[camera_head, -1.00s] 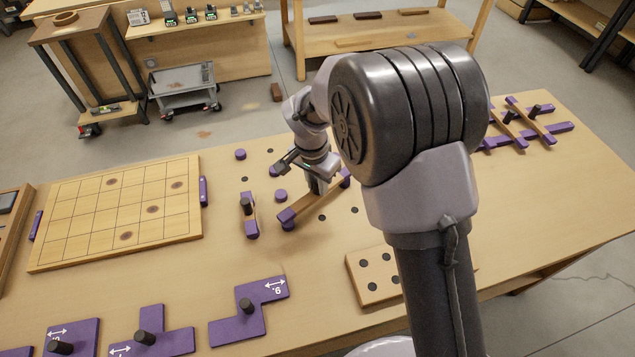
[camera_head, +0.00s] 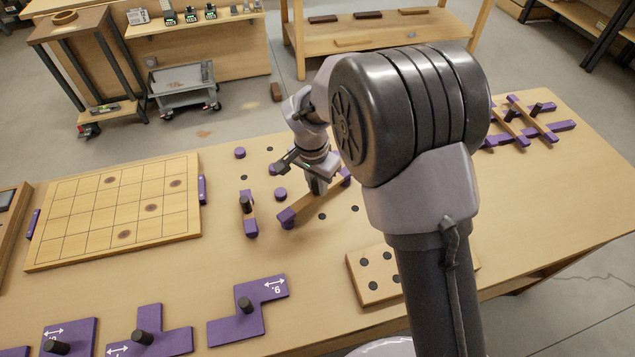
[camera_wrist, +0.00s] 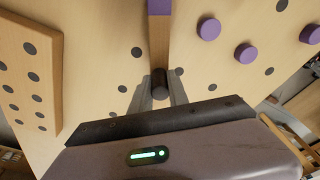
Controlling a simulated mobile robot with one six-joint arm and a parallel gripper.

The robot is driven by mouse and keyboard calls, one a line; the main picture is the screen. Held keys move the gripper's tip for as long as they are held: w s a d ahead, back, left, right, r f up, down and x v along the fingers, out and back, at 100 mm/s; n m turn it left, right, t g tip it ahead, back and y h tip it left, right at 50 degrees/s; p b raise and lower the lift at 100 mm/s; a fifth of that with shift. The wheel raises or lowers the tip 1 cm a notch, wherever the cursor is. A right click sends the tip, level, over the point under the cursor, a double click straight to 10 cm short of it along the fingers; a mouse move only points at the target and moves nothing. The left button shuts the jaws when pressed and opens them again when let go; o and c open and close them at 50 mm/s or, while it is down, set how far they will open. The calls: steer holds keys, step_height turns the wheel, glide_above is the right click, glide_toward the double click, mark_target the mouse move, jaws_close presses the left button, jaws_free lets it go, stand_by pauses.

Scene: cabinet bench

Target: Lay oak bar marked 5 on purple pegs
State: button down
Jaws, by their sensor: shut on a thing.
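My gripper (camera_head: 318,188) is shut on the dark knob (camera_wrist: 160,84) of an oak bar (camera_head: 312,206), at the middle of the bench. The bar runs diagonally, with purple blocks at its near-left end (camera_head: 287,218) and far-right end (camera_head: 346,176). In the wrist view the bar (camera_wrist: 158,42) runs up from the knob to a purple block (camera_wrist: 159,6). I cannot tell if the purple is under the bar or part of it, nor whether the bar touches it. No number is readable on the bar. Round purple pegs (camera_head: 281,194) stand to the left.
A shorter oak bar with a dark knob (camera_head: 246,205) lies on purple blocks to the left. A gridded board (camera_head: 110,210) is at far left. Purple knobbed pieces (camera_head: 248,312) lie in front. A dotted oak block (camera_head: 372,275) is near my arm. Crossed bars (camera_head: 520,125) lie right.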

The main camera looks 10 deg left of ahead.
steer(key=shift+f+b, duration=0.5)
steer(key=shift+f, duration=0.2)
stand_by(1.0)
steer(key=c, duration=0.8)
jaws_free()
step_height(320, 180, up, 8)
steer(key=p, duration=0.5)
steer(key=shift+r, duration=0.1)
